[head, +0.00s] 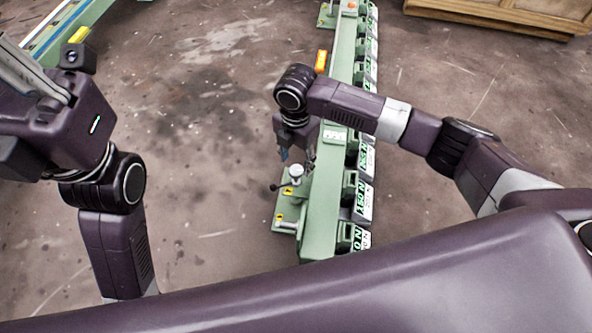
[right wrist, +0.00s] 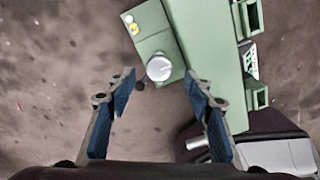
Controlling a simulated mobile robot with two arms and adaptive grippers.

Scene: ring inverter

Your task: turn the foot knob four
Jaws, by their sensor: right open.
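A pale round knob (head: 296,171) stands on a green foot plate (head: 283,212) beside the near part of the long green beam (head: 322,205). In the right wrist view the knob (right wrist: 159,68) shows from above, on a green plate (right wrist: 153,30). My right gripper (head: 296,155) is just beyond the knob in the head view. In the right wrist view it (right wrist: 160,77) is open and empty, with its blue-padded fingers apart and the knob seen between their tips. I see no contact. My left gripper (head: 32,75) is partly cut off at the upper left; its jaws are unclear.
Several green-and-grey units with labels (head: 360,195) line the beam's right side. An orange block (head: 321,61) is on the beam's left edge. Bare floor (head: 215,150) lies left of the beam.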

